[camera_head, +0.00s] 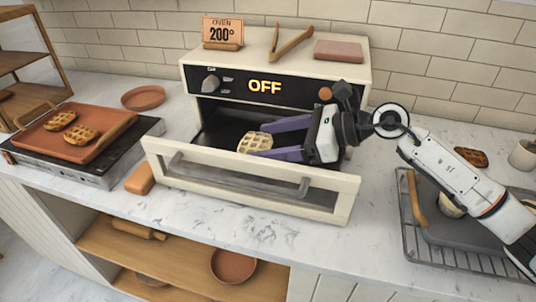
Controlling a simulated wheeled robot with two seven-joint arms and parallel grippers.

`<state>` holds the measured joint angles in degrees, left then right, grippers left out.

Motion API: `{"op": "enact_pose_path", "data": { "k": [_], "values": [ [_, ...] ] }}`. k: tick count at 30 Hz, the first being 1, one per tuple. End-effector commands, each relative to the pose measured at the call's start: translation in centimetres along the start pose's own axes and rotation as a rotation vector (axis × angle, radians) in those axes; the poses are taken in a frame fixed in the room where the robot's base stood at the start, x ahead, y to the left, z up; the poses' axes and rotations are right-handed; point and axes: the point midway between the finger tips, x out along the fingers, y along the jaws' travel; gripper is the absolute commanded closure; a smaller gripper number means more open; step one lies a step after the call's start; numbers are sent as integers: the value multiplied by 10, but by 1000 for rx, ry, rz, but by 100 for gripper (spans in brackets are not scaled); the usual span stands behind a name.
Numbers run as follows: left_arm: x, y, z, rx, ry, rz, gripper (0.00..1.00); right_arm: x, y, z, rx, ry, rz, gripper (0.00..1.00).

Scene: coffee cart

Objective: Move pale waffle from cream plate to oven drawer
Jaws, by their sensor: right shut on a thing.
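The pale waffle (254,142) is at the open front of the oven (190,80), above the drawer's dark interior. My right gripper (262,138) reaches in from the right, and its purple fingers are shut on the waffle. The oven drawer (340,195) is pulled out, with a cream front and a glass-like panel with a bar handle. I cannot tell whether the waffle touches the drawer floor. The oven display reads OFF. No cream plate is clearly visible; my right arm covers part of the right side. My left gripper is not in view.
An empty terracotta plate (143,97) stands behind. Tongs (290,42) and a 200° sign (222,32) are on the oven. A wire rack (425,250) is at right.

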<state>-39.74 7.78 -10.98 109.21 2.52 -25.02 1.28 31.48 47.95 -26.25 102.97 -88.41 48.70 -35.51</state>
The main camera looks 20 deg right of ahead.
Motion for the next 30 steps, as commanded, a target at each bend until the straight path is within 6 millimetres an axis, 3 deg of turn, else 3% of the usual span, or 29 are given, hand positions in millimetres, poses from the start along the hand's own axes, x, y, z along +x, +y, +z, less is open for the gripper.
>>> {"op": "enact_pose_path", "data": {
  "k": [9,22,23,24,26,30],
  "values": [
    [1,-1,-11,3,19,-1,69,14,0,-34,3,-2,0,51],
    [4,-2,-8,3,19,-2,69,18,0,-42,-1,-1,0,51],
    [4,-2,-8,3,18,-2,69,18,0,-42,-1,-1,0,27],
    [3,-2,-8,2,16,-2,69,17,0,-41,-1,-1,0,20],
    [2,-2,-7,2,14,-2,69,17,0,-41,-1,-1,0,10],
    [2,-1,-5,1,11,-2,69,17,0,-41,-1,-1,0,10]
  ]
}}
